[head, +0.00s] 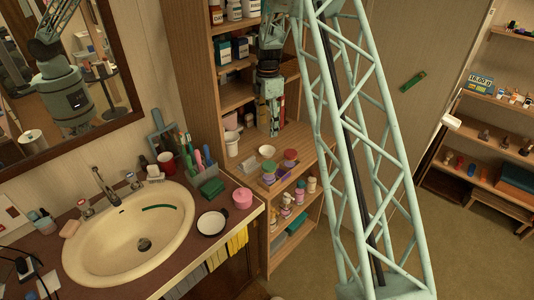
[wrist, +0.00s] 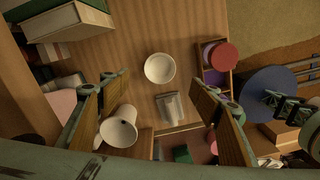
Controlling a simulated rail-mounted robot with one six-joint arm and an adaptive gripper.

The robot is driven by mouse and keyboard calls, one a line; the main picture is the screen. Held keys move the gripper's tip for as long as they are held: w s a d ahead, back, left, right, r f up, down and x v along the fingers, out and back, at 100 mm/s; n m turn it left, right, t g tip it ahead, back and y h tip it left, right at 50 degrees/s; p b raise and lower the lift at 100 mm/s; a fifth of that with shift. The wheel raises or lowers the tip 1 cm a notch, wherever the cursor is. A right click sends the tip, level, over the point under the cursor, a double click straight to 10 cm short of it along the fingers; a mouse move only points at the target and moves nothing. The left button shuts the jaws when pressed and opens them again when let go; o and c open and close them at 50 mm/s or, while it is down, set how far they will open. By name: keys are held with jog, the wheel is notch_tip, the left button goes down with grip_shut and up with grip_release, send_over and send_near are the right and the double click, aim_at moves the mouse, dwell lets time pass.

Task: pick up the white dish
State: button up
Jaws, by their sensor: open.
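The white dish (wrist: 160,68) is a small round bowl, upright on the wooden shelf top. In the head view the white dish (head: 267,151) stands just below my gripper (head: 270,132). In the wrist view my gripper (wrist: 162,84) is open, with its two wooden-looking fingers spread to either side and the dish lying beyond their tips, apart from both. Nothing is held. The dish is in clear sight in both views.
A white cup (wrist: 118,127) stands beside the left finger. A small grey item (wrist: 170,106) lies close to the dish. A tray with red-lidded jars (wrist: 224,55) is to the right. Shelf boards and bottles (head: 232,48) rise behind and above; bare wood surrounds the dish.

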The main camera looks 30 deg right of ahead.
send_over(267, 150)
jog(key=shift+d+f+b, duration=0.15)
jog(key=shift+f+b, duration=0.15)
jog(key=shift+f, duration=3.8)
jog(key=shift+s+f, duration=0.1)
jog(key=shift+f, duration=2.5)
jog(key=shift+c, duration=0.7)
jog(key=c, duration=0.7)
